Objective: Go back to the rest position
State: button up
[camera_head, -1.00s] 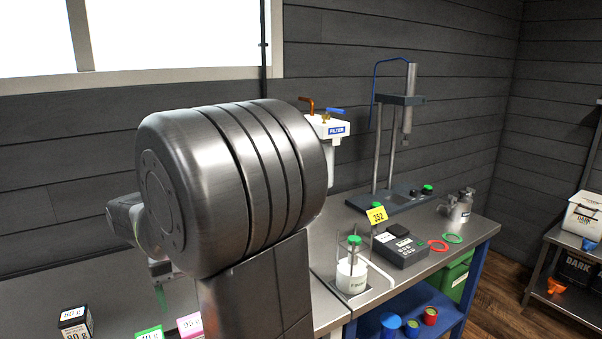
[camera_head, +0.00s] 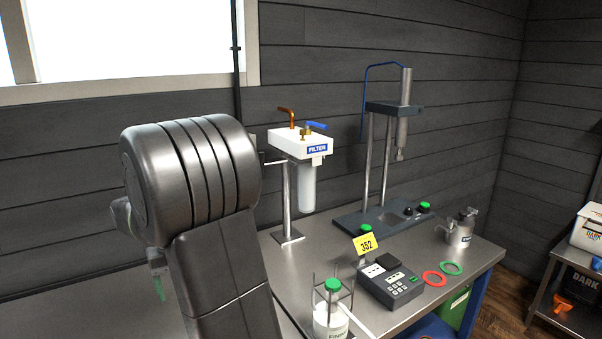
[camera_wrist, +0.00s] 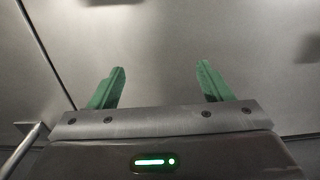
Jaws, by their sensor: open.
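My gripper (camera_wrist: 160,84) shows in the wrist view with its two green fingers spread wide apart and nothing between them. Beyond the fingers is a bare grey metal surface (camera_wrist: 165,45). In the head view my folded arm fills the left part of the picture. A green fingertip of the gripper (camera_head: 160,288) shows small at its left, above the bench; most of the gripper is hidden there.
The steel bench (camera_head: 440,262) carries a filter stand (camera_head: 300,150), a tall column stand (camera_head: 385,160), a black meter (camera_head: 392,284), a white container with a green cap (camera_head: 330,318), red (camera_head: 434,278) and green (camera_head: 451,268) rings and a metal canister (camera_head: 460,232). A shelf with boxes (camera_head: 580,275) stands right.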

notch_tip(320, 180, down, 10)
jog(key=shift+r, duration=0.2)
jog(key=shift+s+d+r, duration=0.1)
jog(key=shift+s+r, duration=0.05)
jog(key=shift+r, duration=1.2)
jog(key=shift+s+r, duration=0.1)
jog(key=shift+r, duration=1.2)
